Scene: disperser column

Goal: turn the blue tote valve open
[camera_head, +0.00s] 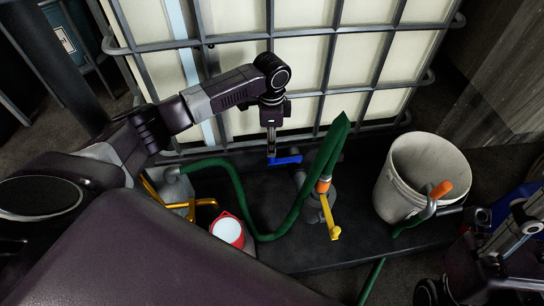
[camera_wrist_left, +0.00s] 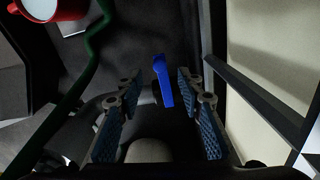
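The blue tote valve handle (camera_head: 286,160) is a short bar low at the front of the caged white tote (camera_head: 300,65). In the left wrist view the blue handle (camera_wrist_left: 163,82) stands lengthwise between the finger pads. My left gripper (camera_head: 271,152) reaches down at the handle's left end. In the left wrist view the left gripper (camera_wrist_left: 159,88) is open, with a gap visible on both sides of the handle. Contact with the handle is not visible.
A green hose (camera_head: 300,205) loops over the dark platform beside the valve. A yellow handle (camera_head: 329,217) with an orange collar stands in front. A white bucket (camera_head: 412,190) with an orange-handled fitting (camera_head: 440,189) is at right. A red container (camera_head: 228,231) is at left.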

